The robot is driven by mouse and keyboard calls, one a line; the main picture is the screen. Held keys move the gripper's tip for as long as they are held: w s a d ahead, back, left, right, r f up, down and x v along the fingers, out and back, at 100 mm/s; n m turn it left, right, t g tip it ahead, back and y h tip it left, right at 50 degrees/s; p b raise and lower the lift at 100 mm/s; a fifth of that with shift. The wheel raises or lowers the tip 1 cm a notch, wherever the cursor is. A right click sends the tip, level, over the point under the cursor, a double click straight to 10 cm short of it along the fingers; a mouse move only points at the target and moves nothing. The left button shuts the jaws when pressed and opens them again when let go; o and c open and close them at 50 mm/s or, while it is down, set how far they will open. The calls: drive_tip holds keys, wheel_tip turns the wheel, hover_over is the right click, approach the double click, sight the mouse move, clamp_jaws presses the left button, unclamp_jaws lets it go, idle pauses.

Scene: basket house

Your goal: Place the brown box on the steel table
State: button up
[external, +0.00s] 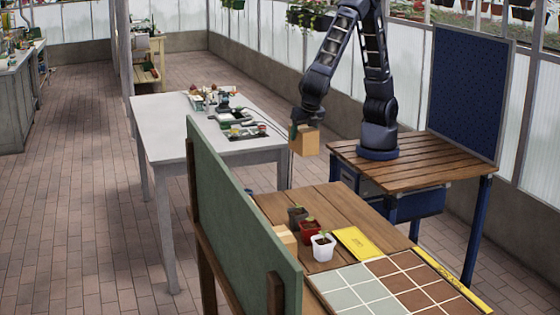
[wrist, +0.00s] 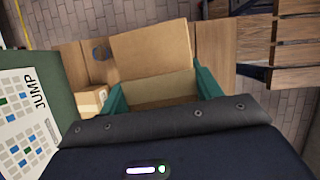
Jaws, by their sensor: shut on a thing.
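The brown box (external: 305,142) hangs in the air, held in my gripper (external: 296,127) above the gap between the tables. In the wrist view the brown box (wrist: 152,55) sits between the green fingers of my gripper (wrist: 162,88), which are shut on it. The steel table, seen as a pale grey table (external: 165,143), stands to the left of the box in the external view. The box is apart from it.
Several items, including a dark device (external: 232,115), crowd the grey table's far and right parts; its near left is bare. A wooden bench (external: 335,200) holds pots, a yellow packet (external: 357,243) and another small box (external: 285,238). A green board (external: 238,210) stands along its left.

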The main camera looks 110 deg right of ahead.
drive_tip(key=w+d, duration=0.7)
drive_tip(key=d, duration=0.5)
drive_tip(key=w+d, duration=0.7)
drive_tip(key=d, duration=0.4)
drive_tip(key=w+d, duration=0.7)
drive_tip(key=d, duration=0.5)
drive_tip(key=s+d+f+m, duration=0.1)
drive_tip(key=s+d, duration=0.1)
drive_tip(key=d, duration=1.9)
drive_tip(key=s+d, duration=0.3)
drive_tip(key=d, duration=1.8)
drive_tip(key=f, duration=1.9)
drive_tip(key=shift+w+f, duration=0.1)
drive_tip(key=shift+w, duration=0.15)
drive_tip(key=shift+f, duration=0.15)
drive_tip(key=o, duration=1.1)
drive_tip(key=shift+c, duration=0.2)
